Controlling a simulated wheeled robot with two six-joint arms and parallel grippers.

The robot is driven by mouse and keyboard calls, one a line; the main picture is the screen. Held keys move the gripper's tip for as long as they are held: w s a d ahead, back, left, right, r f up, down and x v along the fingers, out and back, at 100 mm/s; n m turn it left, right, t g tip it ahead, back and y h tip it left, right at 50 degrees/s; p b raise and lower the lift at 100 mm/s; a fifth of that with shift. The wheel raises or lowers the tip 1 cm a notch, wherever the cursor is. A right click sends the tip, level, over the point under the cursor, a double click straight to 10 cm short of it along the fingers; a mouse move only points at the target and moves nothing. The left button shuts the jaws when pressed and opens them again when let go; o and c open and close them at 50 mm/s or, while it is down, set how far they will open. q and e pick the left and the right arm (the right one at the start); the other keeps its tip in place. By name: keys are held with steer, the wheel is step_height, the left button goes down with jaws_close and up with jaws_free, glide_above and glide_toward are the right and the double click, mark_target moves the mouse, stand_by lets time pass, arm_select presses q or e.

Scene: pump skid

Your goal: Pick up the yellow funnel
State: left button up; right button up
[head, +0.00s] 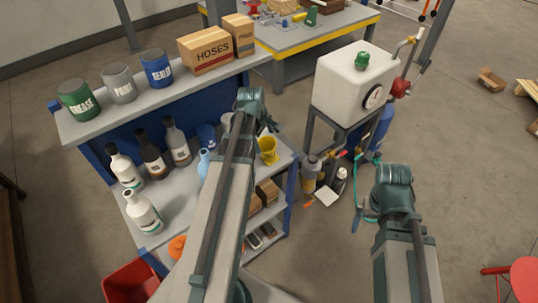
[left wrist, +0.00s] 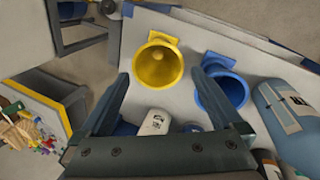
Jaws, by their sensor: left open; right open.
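My left gripper (head: 268,123) is open and empty, above and apart from the funnel. A blue funnel (left wrist: 222,88) lies beside the yellow one, partly behind a finger in that view. My right gripper (head: 365,213) is open and empty over the floor to the right; its fingers are largely hidden by its wrist.
Several bottles (head: 152,160) and a light-blue bottle (head: 203,164) stand on the shelf. Paint cans (head: 118,83) and a HOSES box (head: 205,50) sit on the ledge behind. A white tank (head: 345,82) on a frame stands right of the rack. The floor between is partly clear.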

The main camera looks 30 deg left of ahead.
mark_target(267, 144)
arm_select(q)
steer(key=shift+b+x, duration=2.5)
steer(key=shift+x, duration=0.2)
steer(key=shift+r, duration=0.2)
steer(key=shift+c, duration=0.3)
steer(key=c, duration=1.4)
steer(key=shift+r, duration=0.1)
step_height(267, 144, up, 10)
steer(key=p, duration=1)
